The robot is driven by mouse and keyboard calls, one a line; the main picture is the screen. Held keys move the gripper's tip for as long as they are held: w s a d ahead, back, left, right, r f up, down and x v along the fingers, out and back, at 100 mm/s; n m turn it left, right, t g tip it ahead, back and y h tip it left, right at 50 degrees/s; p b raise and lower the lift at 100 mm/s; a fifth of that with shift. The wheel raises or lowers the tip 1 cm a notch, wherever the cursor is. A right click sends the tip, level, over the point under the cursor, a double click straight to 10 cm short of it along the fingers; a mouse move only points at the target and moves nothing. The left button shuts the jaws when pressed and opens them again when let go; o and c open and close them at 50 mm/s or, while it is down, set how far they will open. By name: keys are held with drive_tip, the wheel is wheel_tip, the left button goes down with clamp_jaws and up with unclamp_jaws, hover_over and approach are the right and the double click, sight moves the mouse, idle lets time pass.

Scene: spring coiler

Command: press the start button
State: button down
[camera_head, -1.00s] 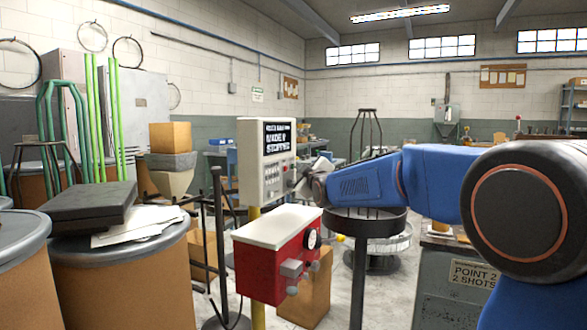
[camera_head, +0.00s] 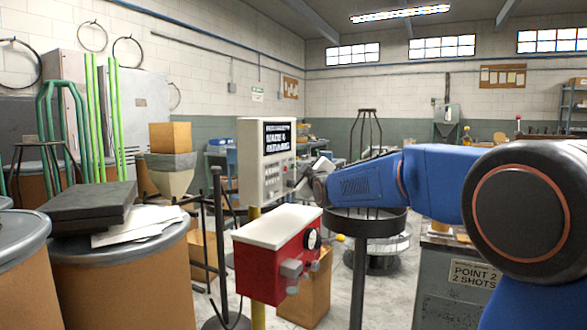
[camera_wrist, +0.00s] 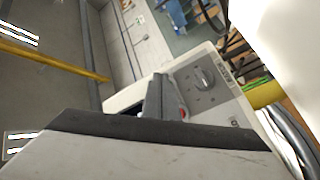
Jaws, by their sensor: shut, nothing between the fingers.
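The white control panel (camera_head: 248,165) stands on a yellow post, with a black screen (camera_head: 277,138) above rows of small buttons. The last line on the screen is blurred but looks like "RUNNING". My gripper (camera_head: 299,180) is at the panel's lower right face, shut and empty. In the wrist view the grey fingers (camera_wrist: 154,96) reach over the panel face (camera_wrist: 222,95), beside a round grey knob (camera_wrist: 203,78) and a partly covered red button (camera_wrist: 183,113). I cannot make out the start button; the fingers hide part of the face. Contact cannot be told.
A red box with a white top (camera_head: 277,226) and a dial sits below the panel on the same post. A round black stand (camera_head: 366,222) is close under my arm. Drums with a dark case (camera_head: 88,206) stand at the left.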

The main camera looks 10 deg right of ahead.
drive_tip(key=shift+s+d, duration=0.3)
drive_tip(key=shift+d, duration=0.1)
drive_tip(key=shift+s+d, duration=0.75)
drive_tip(key=shift+d, duration=0.25)
drive_tip(key=shift+s+d, duration=0.7)
drive_tip(key=shift+d, duration=0.3)
drive_tip(key=shift+s, duration=0.1)
drive_tip(key=s+d+f+m+g+h, duration=0.1)
drive_tip(key=s+d+f+m+g, duration=0.1)
drive_tip(key=s+f, duration=0.8)
drive_tip(key=s+d+f+m+g, duration=0.2)
drive_tip(key=s+f+m+g, duration=0.3)
drive_tip(key=s, duration=2.1)
drive_tip(key=s+d+f+m+g+h, duration=0.1)
drive_tip(key=s+f+m+g, duration=0.3)
drive_tip(key=s+f, duration=1.3)
drive_tip(key=s+d+g, duration=0.1)
drive_tip(key=g, duration=0.1)
drive_tip(key=shift+g+h, duration=0.3)
drive_tip(key=shift+g, duration=0.1)
drive_tip(key=shift+f, duration=0.1)
